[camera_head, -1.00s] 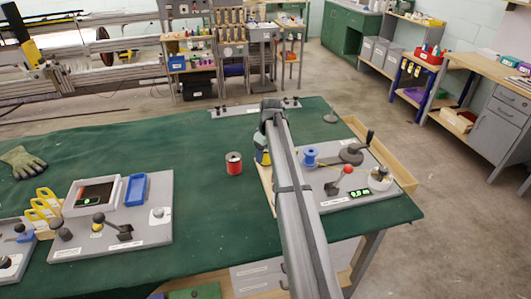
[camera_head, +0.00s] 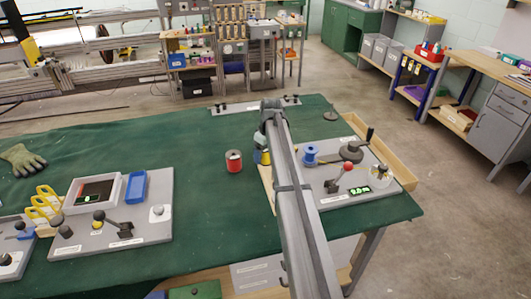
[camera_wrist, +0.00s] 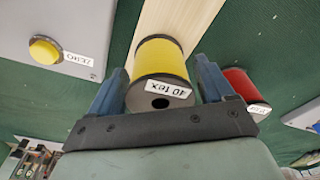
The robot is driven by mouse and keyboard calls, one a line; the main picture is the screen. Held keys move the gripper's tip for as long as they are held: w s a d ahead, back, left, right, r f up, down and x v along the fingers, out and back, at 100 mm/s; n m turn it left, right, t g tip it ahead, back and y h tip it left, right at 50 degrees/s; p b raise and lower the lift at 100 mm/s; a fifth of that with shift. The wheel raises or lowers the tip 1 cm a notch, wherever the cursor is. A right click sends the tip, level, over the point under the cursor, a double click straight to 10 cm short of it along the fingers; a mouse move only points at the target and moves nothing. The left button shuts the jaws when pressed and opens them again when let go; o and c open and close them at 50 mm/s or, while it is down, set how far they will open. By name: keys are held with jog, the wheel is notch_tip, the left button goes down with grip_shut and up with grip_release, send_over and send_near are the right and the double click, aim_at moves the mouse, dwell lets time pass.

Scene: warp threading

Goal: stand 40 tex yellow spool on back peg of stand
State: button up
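The yellow spool (camera_wrist: 160,58), labelled 40 tex, is between the two fingers of my gripper (camera_wrist: 160,85) in the wrist view. The fingers lie close along both sides, and my gripper looks shut on it. The spool also shows in the head view (camera_head: 263,157), partly hidden by my arm, beside the left edge of the right-hand board. I cannot tell whether its base touches anything. A long plate with pegs (camera_head: 255,107) lies at the table's back edge, and a small round base with an upright rod (camera_head: 331,116) is right of it. I cannot tell which is the stand.
A red spool (camera_head: 233,161) stands on the green cloth, left of the yellow one. A board with a tray (camera_head: 93,193) lies left. The middle cloth is clear.

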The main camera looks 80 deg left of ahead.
jog(key=shift+o, duration=0.7)
notch_tip(320, 180, up, 14)
jog(key=d, duration=0.1)
jog(key=shift+w+d+f, duration=0.15)
jog(key=shift+w+d, duration=0.05)
jog(key=shift+w, duration=0.25)
